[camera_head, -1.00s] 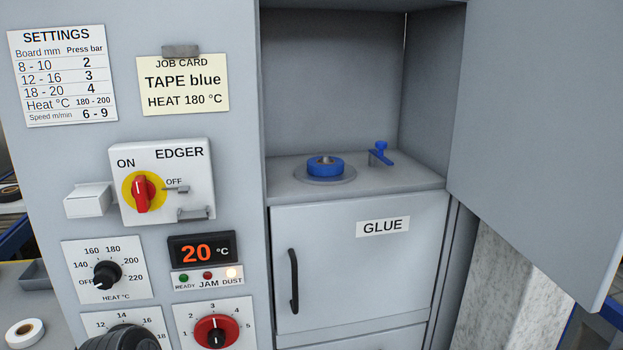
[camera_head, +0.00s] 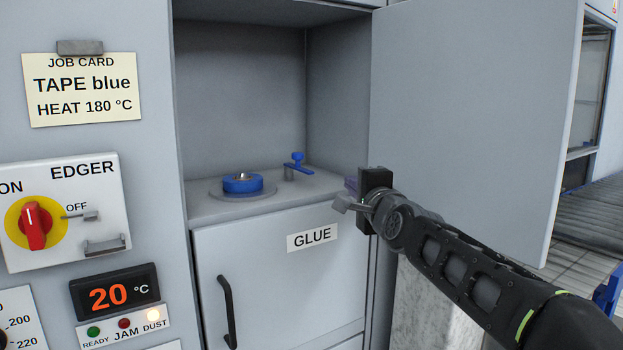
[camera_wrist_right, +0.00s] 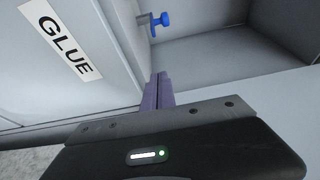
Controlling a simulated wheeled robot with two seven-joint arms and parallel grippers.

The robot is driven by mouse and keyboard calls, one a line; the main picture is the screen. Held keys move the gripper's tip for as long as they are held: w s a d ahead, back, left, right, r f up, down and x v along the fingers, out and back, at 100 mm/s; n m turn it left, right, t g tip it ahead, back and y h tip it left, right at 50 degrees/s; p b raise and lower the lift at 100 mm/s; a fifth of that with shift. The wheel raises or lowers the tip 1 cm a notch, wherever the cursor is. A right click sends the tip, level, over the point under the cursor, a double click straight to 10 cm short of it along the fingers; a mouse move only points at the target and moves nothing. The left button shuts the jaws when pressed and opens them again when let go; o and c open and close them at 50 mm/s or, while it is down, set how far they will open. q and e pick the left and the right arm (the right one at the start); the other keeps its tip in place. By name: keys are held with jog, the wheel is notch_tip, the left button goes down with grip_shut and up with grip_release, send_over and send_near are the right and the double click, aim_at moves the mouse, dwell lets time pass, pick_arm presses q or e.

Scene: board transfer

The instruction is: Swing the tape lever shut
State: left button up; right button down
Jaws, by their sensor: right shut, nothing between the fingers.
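The blue tape lever (camera_head: 298,164) stands on the shelf of the open compartment, to the right of the blue tape roll (camera_head: 243,183) and apart from it. The roll lies flat on a round grey plate. The lever's knob also shows at the top of the right wrist view (camera_wrist_right: 164,19). My right gripper (camera_head: 350,186) is at the compartment's front right corner, short of the lever and not touching it. Its purple fingers (camera_wrist_right: 156,90) are together and empty. My left gripper is out of view.
The open grey door (camera_head: 470,110) stands to the right, behind my right arm. The GLUE door (camera_head: 270,275) is shut below the shelf. The EDGER switch (camera_head: 32,225) and the display (camera_head: 115,295) are at the left. The space above the shelf is free.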

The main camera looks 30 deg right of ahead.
aim_at(323, 191)
jog(key=shift+w, duration=0.15)
jog(key=p+x, duration=0.1)
jog(key=x, duration=0.8)
jog(key=shift+w+d+f, duration=0.15)
jog(key=shift+w, duration=0.25)
jog(key=a+p, duration=0.1)
jog(key=p, duration=0.2)
jog(key=a+p, duration=0.2)
jog(key=p, duration=0.1)
jog(key=shift+a+r, duration=0.1)
jog(key=shift+r, duration=0.3)
jog(key=shift+a+f, duration=0.2)
jog(key=shift+a, duration=0.2)
jog(key=shift+f, duration=0.1)
